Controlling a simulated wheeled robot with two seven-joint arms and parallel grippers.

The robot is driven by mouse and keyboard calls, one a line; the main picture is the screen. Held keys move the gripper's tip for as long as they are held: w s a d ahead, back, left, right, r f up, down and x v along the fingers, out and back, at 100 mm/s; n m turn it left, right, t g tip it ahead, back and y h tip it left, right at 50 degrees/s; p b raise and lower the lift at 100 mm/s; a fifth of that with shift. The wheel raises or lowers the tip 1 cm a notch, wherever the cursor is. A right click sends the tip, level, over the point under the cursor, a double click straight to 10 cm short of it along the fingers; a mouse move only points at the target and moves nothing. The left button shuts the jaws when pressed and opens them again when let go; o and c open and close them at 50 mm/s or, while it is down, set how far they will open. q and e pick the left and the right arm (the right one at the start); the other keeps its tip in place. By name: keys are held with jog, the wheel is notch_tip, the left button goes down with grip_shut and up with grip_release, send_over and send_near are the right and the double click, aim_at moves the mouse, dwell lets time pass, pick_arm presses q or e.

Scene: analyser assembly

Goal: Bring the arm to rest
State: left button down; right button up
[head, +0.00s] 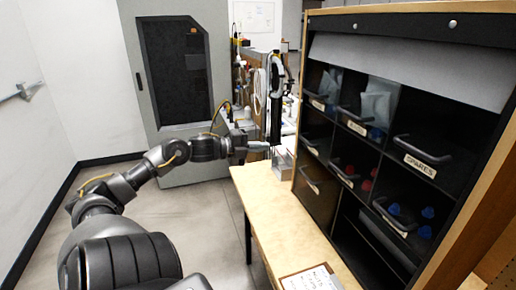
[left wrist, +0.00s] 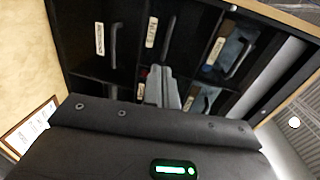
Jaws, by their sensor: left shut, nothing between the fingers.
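My left arm reaches in from the left of the head view, stretched out over the floor. Its gripper (head: 258,146) is shut and empty, pointing right, above the far left end of the wooden bench. In the left wrist view the gripper's fingers (left wrist: 160,85) are together with nothing between them. The dark shelf unit with labelled bins lies beyond them in that view. My right gripper is not in view.
A shelf unit (head: 445,22) with several handled bins stands on the wooden bench (head: 262,193) at the right. A clipboard or framed sheet (head: 311,279) lies on the bench. A grey cabinet (head: 140,60) stands behind my arm. Floor left of the bench is clear.

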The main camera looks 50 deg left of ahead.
pick_arm(q)
jog(key=shift+s+a+r, duration=0.1)
jog(key=shift+s+a, duration=0.1)
jog(key=shift+s, duration=0.25)
jog(key=shift+w, duration=0.1)
